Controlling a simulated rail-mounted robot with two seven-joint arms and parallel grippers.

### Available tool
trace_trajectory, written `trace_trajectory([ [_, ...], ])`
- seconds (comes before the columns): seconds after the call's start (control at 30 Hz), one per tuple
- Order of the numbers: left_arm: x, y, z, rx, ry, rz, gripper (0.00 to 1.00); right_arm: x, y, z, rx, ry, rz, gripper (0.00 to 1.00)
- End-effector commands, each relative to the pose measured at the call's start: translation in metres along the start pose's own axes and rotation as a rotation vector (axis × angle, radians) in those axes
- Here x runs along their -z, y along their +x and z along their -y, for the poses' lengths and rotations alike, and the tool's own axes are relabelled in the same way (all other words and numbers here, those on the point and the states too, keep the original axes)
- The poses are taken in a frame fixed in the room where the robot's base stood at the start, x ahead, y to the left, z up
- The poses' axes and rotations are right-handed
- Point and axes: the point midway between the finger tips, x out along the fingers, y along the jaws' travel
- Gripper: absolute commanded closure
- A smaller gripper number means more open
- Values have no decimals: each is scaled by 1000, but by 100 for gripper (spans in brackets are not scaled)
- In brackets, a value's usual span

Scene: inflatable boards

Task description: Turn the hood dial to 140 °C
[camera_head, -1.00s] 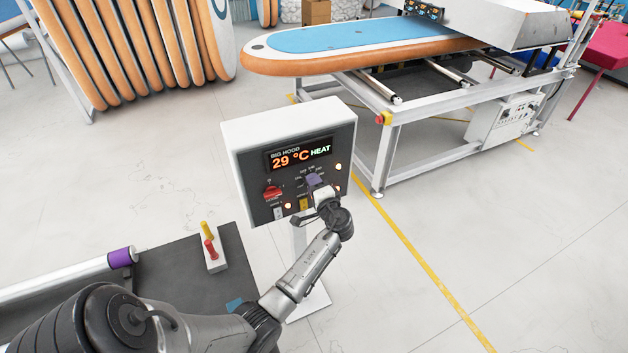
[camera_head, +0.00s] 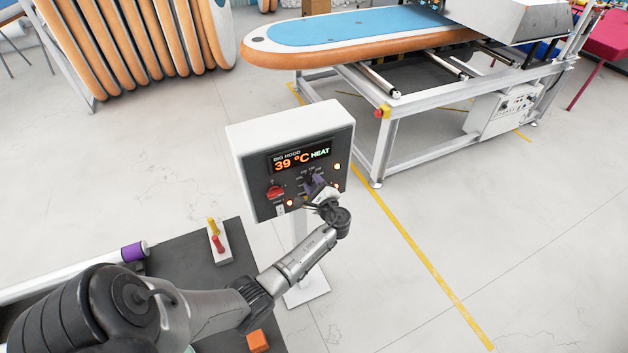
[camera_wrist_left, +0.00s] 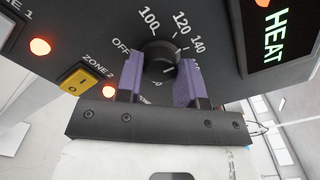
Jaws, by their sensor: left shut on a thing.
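The control box (camera_head: 290,140) stands on a post, and its display (camera_head: 300,158) reads BIG HOOD, 39 °C, HEAT. My left gripper (camera_head: 316,183) reaches its front panel from below. In the left wrist view the black round hood dial (camera_wrist_left: 159,54) sits between the two purple fingers of my left gripper (camera_wrist_left: 160,78), which is shut on it. The scale around it shows OFF, 100, 120 and 140, with more marks partly hidden by the fingers. I cannot clearly make out the dial's pointer. My right gripper is out of view.
A red switch (camera_head: 274,192) is left of the dial; a yellow ZONE 2 switch (camera_wrist_left: 80,80) is close to the fingers. Orange lamps glow on the panel. A metal frame (camera_head: 385,140) carrying a board (camera_head: 350,45) stands behind right. The floor right of the box is clear.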

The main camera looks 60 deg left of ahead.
Motion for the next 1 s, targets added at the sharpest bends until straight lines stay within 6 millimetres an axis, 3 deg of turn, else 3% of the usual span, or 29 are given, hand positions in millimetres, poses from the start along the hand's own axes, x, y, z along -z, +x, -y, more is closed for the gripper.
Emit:
trace_trajectory([
  [0.3,-1,0,1,0,108,1,89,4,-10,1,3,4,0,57],
  [0.87,0,0,0,0,130,1,89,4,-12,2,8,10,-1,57],
  [0.9,0,0,0,0,130,1,62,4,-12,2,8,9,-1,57],
  [1.0,0,0,0,0,130,1,53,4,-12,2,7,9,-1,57],
])
